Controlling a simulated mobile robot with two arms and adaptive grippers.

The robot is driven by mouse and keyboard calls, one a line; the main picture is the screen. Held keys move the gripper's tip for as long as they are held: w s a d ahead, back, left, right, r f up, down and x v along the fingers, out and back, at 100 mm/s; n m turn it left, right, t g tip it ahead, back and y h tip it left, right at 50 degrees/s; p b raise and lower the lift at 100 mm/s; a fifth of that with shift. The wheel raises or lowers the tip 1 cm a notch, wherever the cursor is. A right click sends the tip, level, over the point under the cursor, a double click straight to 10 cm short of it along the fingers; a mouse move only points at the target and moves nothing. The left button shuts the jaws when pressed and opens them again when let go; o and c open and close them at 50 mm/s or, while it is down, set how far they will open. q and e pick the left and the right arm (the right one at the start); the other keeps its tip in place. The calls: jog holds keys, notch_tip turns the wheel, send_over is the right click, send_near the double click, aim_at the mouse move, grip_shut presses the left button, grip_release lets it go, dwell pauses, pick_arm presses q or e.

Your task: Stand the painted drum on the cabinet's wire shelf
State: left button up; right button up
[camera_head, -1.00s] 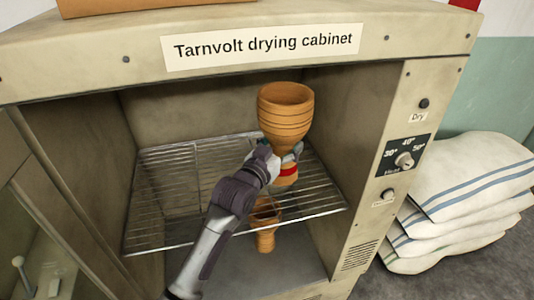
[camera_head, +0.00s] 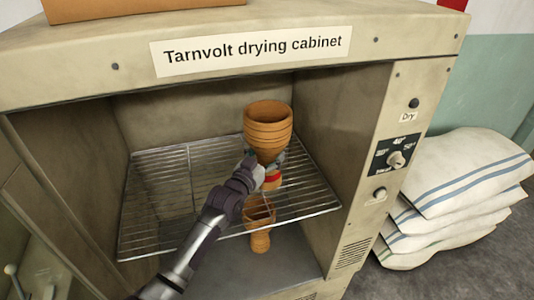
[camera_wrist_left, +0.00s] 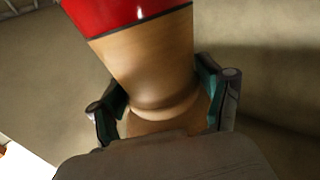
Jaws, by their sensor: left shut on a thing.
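The painted drum (camera_head: 267,132) is a tan goblet drum with a wide ringed bowl on top and a red band low on its stem. It is nearly upright inside the cabinet (camera_head: 350,110), over the right half of the wire shelf (camera_head: 310,215). My left gripper (camera_head: 262,165) is shut on it below the bowl. In the left wrist view, the fingers (camera_wrist_left: 163,98) lie on either side of the drum's tan body (camera_wrist_left: 150,65), with the red band above. I cannot tell whether its foot touches the wires. My right gripper is out of view.
A second tan goblet drum (camera_head: 259,238) stands below the shelf, partly seen through the wires. The shelf's left half is bare. The cabinet's side walls and top edge frame the opening. Striped sacks (camera_head: 455,190) are stacked outside on the right.

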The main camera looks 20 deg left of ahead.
aim_at(263, 159)
pick_arm(q)
jog(key=shift+r, duration=0.1)
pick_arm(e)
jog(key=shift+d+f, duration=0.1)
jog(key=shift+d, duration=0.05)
pick_arm(q)
jog(key=o, duration=1.7)
jog(key=shift+f, duration=0.25)
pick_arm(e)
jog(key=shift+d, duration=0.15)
pick_arm(q)
jog(key=shift+r, duration=0.1)
jog(key=shift+s, duration=0.25)
jog(key=s, duration=0.3)
jog(key=s+a, duration=0.1)
jog(key=s, duration=0.2)
jog(key=shift+s+a+b, duration=0.1)
jog(key=shift+a+b, duration=0.05)
jog(key=shift+b, duration=0.25)
jog(key=shift+s+a+r, duration=0.1)
jog(key=shift+s, duration=0.3)
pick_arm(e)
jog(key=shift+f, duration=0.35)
